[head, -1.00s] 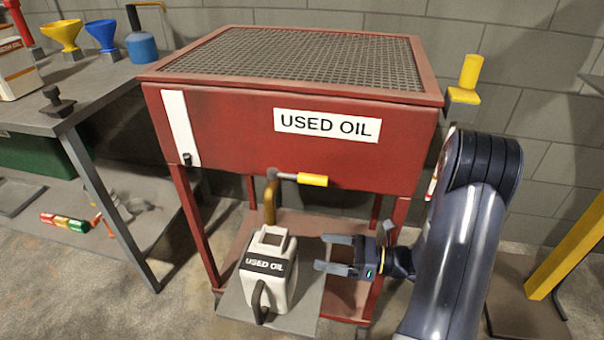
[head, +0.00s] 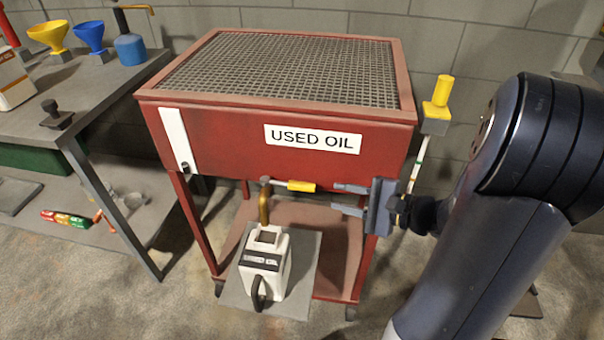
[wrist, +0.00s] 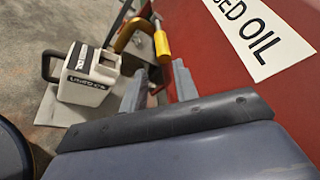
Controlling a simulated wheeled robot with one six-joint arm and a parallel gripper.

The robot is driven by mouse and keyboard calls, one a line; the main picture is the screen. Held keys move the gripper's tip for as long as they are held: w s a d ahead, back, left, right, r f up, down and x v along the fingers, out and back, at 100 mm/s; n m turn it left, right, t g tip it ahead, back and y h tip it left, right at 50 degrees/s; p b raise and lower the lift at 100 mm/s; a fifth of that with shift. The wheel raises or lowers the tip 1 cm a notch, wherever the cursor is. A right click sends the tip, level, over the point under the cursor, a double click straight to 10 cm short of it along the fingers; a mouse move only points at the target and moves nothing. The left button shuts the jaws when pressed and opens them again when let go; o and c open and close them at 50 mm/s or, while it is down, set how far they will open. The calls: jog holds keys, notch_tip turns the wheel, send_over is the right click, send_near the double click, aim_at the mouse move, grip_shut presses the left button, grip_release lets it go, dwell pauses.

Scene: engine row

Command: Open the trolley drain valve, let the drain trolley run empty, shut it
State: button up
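The red drain trolley (head: 230,140) with a mesh top carries a "USED OIL" label. Its drain valve has a brass spout (head: 264,208) and a lever with a yellow grip (head: 301,187) pointing right. A white "USED OIL" jug (head: 279,275) stands below the spout on a grey plate. My gripper (head: 338,198) is open and empty, just right of the yellow grip and apart from it, fingers pointing left. In the wrist view the yellow grip (wrist: 162,46) lies beyond my two fingertips (wrist: 158,76), and the jug (wrist: 90,85) is at the left.
A grey bench (head: 95,98) at the left holds funnels and a blue can (head: 131,49). A yellow cylinder (head: 441,91) sits on a bracket at the trolley's right side. Below the bracket is a striped upright strip (head: 417,166). The floor in front is clear.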

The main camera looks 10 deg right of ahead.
aim_at(313, 189)
jog(key=b+x, duration=0.1)
jog(key=x, duration=0.9)
jog(key=shift+w+a+r, duration=0.1)
jog(key=shift+w+a, duration=0.1)
jog(key=shift+w, duration=0.15)
jog(key=shift+c, duration=0.4)
grip_shut()
